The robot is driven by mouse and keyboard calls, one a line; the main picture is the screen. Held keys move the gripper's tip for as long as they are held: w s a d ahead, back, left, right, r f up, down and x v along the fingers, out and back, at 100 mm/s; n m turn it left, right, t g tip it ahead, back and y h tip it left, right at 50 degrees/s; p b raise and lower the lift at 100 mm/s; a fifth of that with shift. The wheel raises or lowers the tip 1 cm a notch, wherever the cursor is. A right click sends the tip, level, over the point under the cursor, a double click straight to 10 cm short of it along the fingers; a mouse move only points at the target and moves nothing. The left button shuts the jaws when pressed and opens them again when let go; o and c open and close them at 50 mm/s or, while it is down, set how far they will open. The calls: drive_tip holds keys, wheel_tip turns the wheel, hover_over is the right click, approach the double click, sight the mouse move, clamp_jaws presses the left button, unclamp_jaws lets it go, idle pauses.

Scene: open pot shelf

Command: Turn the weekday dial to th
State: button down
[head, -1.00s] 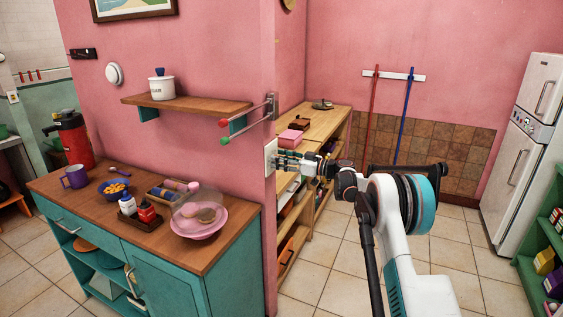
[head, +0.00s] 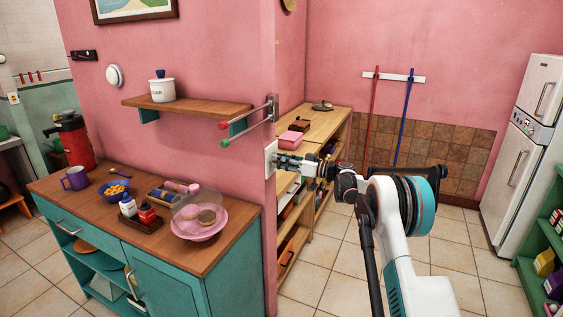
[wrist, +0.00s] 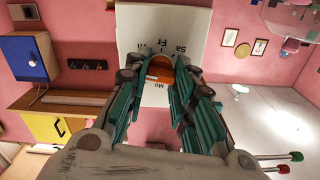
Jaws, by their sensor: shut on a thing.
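The weekday dial is an orange-brown knob (wrist: 160,66) on a white panel (wrist: 140,32) with dark day letters. In the wrist view, "Sa" and "Fr" show above the knob, with another label partly readable beside them, and "Mo" shows below, between the fingers. The other labels are hidden or cannot be read. My gripper (wrist: 159,72) is shut on the knob, one teal finger on each side. In the head view, my gripper (head: 283,163) reaches the panel (head: 270,159) on the end of the pink wall; the knob is hidden there. I cannot tell where the dial points.
A wall rail with red and green ends (head: 248,120) juts out just above my gripper. A teal cabinet (head: 233,265) stands left of it, bearing a pink dish with a clear cover (head: 200,212). A wooden shelf unit (head: 335,120) stands behind. Tiled floor is free on the right.

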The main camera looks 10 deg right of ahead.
drive_tip(key=m+p, duration=0.1)
drive_tip(key=m, duration=0.5)
drive_tip(key=shift+d+m, duration=0.1)
drive_tip(key=shift+m, duration=0.3)
idle(0.4)
drive_tip(key=c, duration=1.3)
unclamp_jaws()
drive_tip(key=shift+c, duration=0.2)
drive_tip(key=shift+d, duration=0.1)
drive_tip(key=v, duration=1.1)
drive_tip(key=shift+s+d, duration=0.2)
drive_tip(key=shift+d, duration=0.1)
